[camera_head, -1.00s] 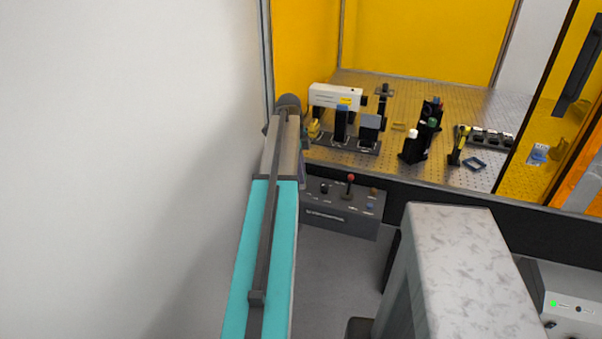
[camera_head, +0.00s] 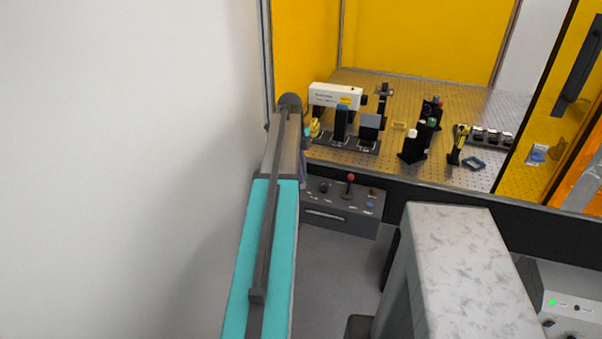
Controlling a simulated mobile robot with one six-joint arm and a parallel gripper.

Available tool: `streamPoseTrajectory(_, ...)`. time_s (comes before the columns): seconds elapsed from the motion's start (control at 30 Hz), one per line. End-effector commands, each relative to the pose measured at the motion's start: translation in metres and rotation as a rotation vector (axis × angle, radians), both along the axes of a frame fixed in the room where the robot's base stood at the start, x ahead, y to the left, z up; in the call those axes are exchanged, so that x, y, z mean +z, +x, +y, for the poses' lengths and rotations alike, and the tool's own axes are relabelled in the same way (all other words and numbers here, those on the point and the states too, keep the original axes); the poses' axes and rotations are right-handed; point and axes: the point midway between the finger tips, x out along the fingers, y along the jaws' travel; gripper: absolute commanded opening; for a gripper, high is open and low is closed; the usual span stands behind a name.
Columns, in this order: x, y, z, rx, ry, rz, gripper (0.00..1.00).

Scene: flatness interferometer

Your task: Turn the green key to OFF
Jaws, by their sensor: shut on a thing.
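I cannot make out the green key in this view. A grey control box (camera_head: 341,220) stands low, just right of my arm, and my arm covers its left end. Its visible top carries a dark knob (camera_head: 323,188), a red-tipped lever (camera_head: 350,180) and a blue button (camera_head: 370,205). My teal and grey arm reaches up the left side of the picture. My gripper's fingers are hidden behind the arm, so neither their hold nor their contact with a key shows.
A perforated bench (camera_head: 455,110) with optical parts lies behind the box, with yellow panels around it. A white wall (camera_head: 120,150) runs close along my arm's left side. A pale speckled block (camera_head: 450,265) stands in front at right. Grey floor lies between.

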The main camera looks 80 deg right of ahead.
Motion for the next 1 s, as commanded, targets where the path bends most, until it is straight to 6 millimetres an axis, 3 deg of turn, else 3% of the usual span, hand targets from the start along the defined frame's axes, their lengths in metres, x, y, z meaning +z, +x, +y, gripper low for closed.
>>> streamPoseTrajectory(0.3, -0.005, -0.001, 0.004, -0.04, 0.014, 0.001, 0.0)
streamPoseTrajectory(0.33, -0.006, -0.001, 0.004, -0.049, 0.015, 0.001, 0.12)
streamPoseTrajectory(0.47, -0.006, -0.001, 0.004, -0.046, 0.014, 0.001, 0.32)
streamPoseTrajectory(1.0, 0.005, 0.0, 0.001, -0.044, 0.004, 0.0, 0.32)
